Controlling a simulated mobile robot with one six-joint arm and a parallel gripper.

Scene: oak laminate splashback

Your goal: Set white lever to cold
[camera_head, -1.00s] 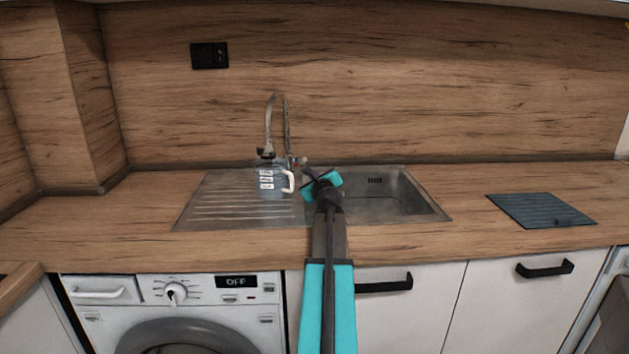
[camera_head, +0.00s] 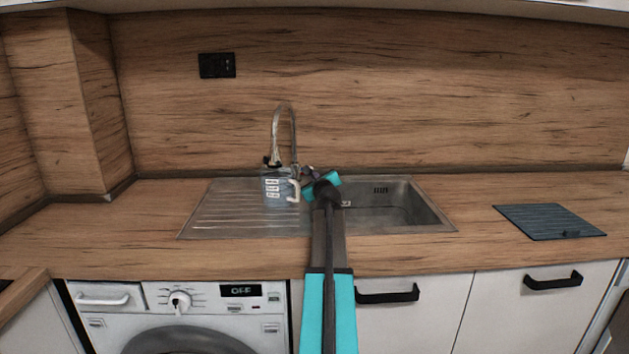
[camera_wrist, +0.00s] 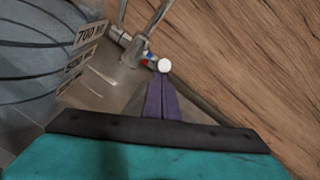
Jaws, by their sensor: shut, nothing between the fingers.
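The lever's white round knob (camera_wrist: 164,65) is in the wrist view, just beyond the closed fingertips. I cannot tell whether they touch it. The lever joins the metal tap base (camera_wrist: 134,50), with small red and blue marks beside it. In the head view the curved tap (camera_head: 283,125) stands behind the sink, and my gripper mostly hides the lever. My gripper (camera_head: 309,172) is beside the tap base. In the wrist view its purple fingers (camera_wrist: 161,82) are together and empty.
A clear measuring jug (camera_head: 277,187) with a white handle stands on the drainboard, close left of my gripper; it fills the left of the wrist view (camera_wrist: 40,60). The sink basin (camera_head: 385,208) is empty on the right. A dark board (camera_head: 549,220) lies farther right.

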